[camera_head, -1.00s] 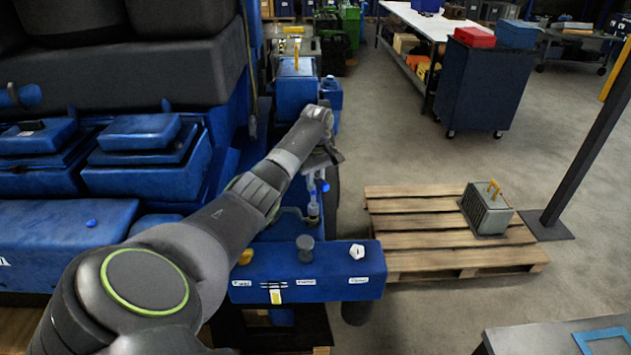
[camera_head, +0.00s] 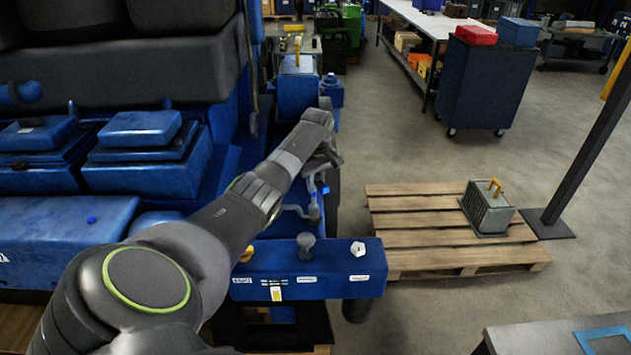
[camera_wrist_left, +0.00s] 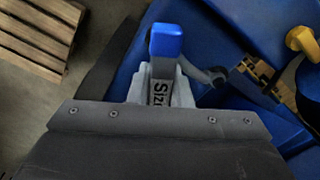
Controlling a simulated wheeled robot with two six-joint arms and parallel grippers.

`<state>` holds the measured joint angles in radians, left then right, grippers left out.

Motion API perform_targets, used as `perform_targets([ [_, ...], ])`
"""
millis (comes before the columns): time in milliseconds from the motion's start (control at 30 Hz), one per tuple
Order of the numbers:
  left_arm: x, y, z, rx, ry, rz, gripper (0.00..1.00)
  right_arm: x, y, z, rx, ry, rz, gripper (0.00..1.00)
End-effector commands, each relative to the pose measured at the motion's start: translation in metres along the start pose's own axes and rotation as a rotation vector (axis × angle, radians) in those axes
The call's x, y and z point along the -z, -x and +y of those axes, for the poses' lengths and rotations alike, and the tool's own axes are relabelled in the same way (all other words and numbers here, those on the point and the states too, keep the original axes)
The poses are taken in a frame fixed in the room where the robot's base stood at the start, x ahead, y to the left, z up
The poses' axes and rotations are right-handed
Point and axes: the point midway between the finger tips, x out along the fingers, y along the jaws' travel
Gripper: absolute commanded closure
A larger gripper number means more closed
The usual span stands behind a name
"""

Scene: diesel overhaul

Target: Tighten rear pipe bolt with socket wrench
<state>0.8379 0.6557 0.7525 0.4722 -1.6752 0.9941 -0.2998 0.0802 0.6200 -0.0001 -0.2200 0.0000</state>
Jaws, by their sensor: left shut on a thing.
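My left gripper (camera_head: 325,162) reaches over the right side of the blue engine. In the left wrist view it is shut on the socket wrench (camera_wrist_left: 166,45), whose blue end and lettered grey shaft stick out between the fingers. In the head view a grey part of the wrench (camera_head: 314,205) shows below the gripper. A grey curved pipe (camera_head: 292,210) lies close beside it, and a dark pipe piece (camera_wrist_left: 207,76) shows in the wrist view. The rear pipe bolt is hidden, so I cannot tell whether the socket is seated on it. My right gripper is out of view.
A blue labelled panel (camera_head: 330,285) with knobs stands in front of the wrench. To the right, a wooden pallet (camera_head: 425,262) holds a grey box (camera_head: 488,212) with a yellow handle. Open floor lies beyond, with a dark post (camera_head: 585,150) at the far right.

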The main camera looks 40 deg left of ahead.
Motion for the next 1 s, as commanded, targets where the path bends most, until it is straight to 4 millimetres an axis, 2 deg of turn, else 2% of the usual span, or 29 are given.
perform_targets([
  [133,0.0009,0.0026,0.0,-0.005,-0.12,0.0,1.0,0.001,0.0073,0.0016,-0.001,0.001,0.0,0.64],
  [567,0.0047,0.0008,0.0003,-0.029,-0.612,0.002,1.0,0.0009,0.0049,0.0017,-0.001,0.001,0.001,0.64],
  [900,0.0044,0.0015,0.0017,-0.029,-0.538,0.005,1.0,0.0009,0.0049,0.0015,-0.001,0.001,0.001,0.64],
  [933,0.0044,0.0016,0.0017,-0.029,-0.538,0.005,0.85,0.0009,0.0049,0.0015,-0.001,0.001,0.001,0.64],
  [1000,0.0043,0.0015,0.0016,-0.028,-0.538,0.004,0.94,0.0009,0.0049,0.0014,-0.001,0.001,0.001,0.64],
])
